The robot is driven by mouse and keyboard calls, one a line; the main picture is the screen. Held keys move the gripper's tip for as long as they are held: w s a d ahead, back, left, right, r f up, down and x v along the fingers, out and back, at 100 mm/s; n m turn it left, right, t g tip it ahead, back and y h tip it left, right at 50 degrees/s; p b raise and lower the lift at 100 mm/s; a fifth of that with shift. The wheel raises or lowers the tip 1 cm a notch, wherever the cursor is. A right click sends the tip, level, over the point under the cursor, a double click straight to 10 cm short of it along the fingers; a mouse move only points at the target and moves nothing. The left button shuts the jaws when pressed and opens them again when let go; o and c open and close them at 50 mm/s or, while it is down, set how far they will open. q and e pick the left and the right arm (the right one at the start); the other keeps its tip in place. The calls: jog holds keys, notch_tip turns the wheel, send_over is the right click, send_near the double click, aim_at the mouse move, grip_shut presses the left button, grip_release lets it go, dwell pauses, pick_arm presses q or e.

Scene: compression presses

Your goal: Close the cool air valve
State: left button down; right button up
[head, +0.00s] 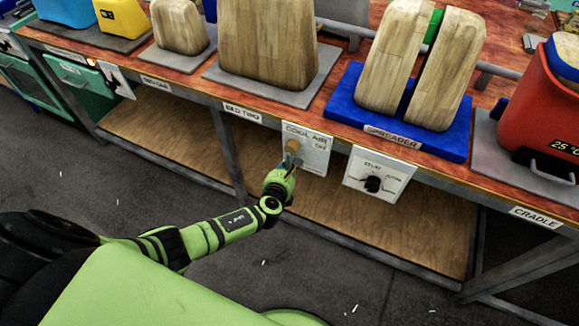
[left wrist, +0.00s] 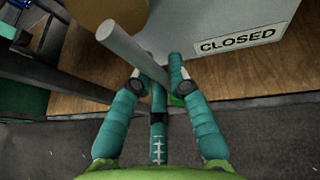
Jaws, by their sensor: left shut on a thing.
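The cool air valve panel (head: 314,158) is a pale plate on the table's front edge, marked "COOL AIR" and "ON". A tan round valve part (head: 292,146) sits on its left side. In the left wrist view the panel (left wrist: 205,22) shows the word "CLOSED", and a grey valve handle rod (left wrist: 128,48) runs down between my fingers. My left gripper (head: 284,172) is at the valve, low in front of the panel. In the left wrist view its teal fingers (left wrist: 155,78) are shut on the rod. My right gripper is not in view.
A second panel with a black knob (head: 373,184) is just right of the valve panel. Wooden-block presses stand on the table, one on a blue base (head: 455,146). A red container (head: 535,105) is at the right. A wooden lower shelf (head: 400,235) lies beneath.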

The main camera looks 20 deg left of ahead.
pick_arm(q)
jog(key=shift+a, duration=0.15)
dwell(0.3)
jog(key=c, duration=1.1)
grip_release()
jog(key=shift+c, duration=0.2)
jog(key=shift+s, duration=0.1)
jog(key=v, duration=1.2)
jog(key=shift+f, duration=0.15)
